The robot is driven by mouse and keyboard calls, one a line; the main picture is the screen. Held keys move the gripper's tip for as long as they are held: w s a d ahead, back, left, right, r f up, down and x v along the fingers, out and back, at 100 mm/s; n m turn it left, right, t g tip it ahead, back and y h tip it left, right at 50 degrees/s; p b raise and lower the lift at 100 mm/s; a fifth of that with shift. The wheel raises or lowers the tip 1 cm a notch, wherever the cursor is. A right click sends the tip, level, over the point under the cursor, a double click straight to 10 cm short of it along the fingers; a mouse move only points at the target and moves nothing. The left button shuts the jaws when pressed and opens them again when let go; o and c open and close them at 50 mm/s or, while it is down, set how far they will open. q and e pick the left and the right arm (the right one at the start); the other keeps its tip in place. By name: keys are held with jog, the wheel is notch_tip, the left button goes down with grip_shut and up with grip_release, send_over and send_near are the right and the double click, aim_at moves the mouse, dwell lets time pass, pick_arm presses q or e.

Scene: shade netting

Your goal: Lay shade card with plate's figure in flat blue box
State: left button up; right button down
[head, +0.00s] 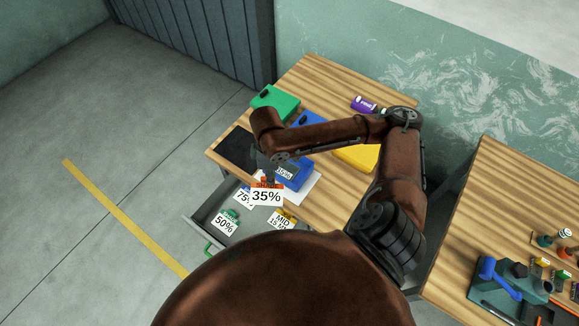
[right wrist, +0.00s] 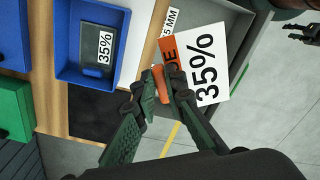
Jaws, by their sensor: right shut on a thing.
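My right gripper (right wrist: 158,88) is shut on the orange grip of a white shade card marked 35% (right wrist: 207,62). In the head view this card (head: 266,196) hangs over the open drawer, just in front of the flat blue box (head: 293,184). The right wrist view shows the blue box (right wrist: 122,20) open, with a dark plate (right wrist: 90,44) inside that bears the figure 35%. The card is apart from the box. A dark gripper-like part, seemingly my left gripper (right wrist: 290,30), shows at the upper right edge of that view.
The open drawer (head: 197,228) holds cards marked 75% (head: 243,198), 50% (head: 224,225) and MID 15 MM (head: 281,219). A green box (head: 274,100), a yellow box (head: 358,157) and a black mat (head: 237,148) are on the table. A second table (head: 500,200) stands right.

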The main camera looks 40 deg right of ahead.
jog(key=s+d+r+n+p, duration=0.1)
jog(key=s+d+n+p, duration=0.35)
jog(key=n, duration=0.75)
jog(key=w+d+f+p, duration=0.1)
jog(key=w+d+f, duration=0.1)
jog(key=w+f, duration=0.2)
jog(key=w+d+f+p, duration=0.1)
jog(key=w+d+f, duration=0.2)
jog(key=w+f, duration=0.1)
jog(key=w+d+f+p, duration=0.1)
jog(key=w+d+f, duration=0.2)
jog(key=w+f, duration=0.2)
jog(key=shift+w+d, duration=0.1)
jog(key=shift+w, duration=0.15)
pick_arm(q)
jog(key=w+r, duration=0.3)
jog(key=r, duration=0.5)
jog(key=shift+r, duration=0.4)
pick_arm(e)
jog(key=shift+r, duration=0.1)
